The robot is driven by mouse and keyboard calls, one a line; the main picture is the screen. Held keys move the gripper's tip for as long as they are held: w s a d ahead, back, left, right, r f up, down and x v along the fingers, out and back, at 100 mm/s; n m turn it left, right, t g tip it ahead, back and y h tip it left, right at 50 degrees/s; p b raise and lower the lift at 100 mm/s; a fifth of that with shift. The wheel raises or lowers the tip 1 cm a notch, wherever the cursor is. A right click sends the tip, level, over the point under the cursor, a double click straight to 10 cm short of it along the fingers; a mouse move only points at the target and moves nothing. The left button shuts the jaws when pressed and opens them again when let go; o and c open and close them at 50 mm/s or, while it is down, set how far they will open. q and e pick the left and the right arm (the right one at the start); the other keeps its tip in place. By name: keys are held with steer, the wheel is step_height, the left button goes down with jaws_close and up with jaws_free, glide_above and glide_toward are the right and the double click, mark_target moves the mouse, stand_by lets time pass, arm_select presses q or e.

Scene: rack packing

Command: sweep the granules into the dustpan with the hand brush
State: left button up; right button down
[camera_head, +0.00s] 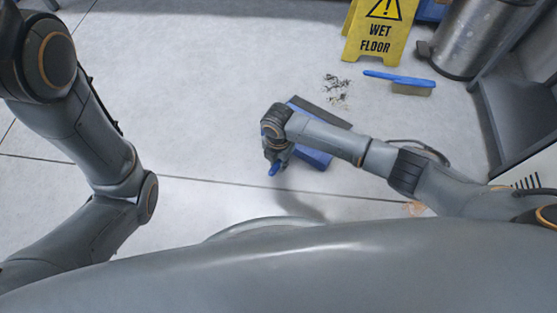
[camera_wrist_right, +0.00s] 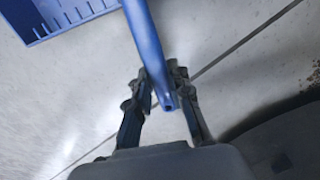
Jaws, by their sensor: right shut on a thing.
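The blue dustpan (camera_head: 314,158) is on the floor, partly hidden under my right forearm. In the right wrist view its blue toothed part (camera_wrist_right: 62,18) shows at the top left. My right gripper (camera_head: 275,160) is shut on a blue handle (camera_wrist_right: 148,45), which runs between its fingers (camera_wrist_right: 163,92) and out of the top of that view. This appears to be the dustpan's handle; the join is not in view. The dark granules (camera_head: 337,88) lie loose on the floor beyond the dustpan. The hand brush (camera_head: 402,80), with blue handle and tan bristles, lies to their right. My left gripper is out of view.
A yellow wet floor sign (camera_head: 378,38) stands behind the granules. A metal bin (camera_head: 470,40) stands at the upper right, beside a dark shelf or cabinet. The pale floor left of the granules is clear.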

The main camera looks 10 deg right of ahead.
steer(key=shift+f, duration=0.1)
steer(key=c, duration=1.1)
jaws_free()
steer(key=shift+c, duration=0.2)
step_height(320, 180, up, 12)
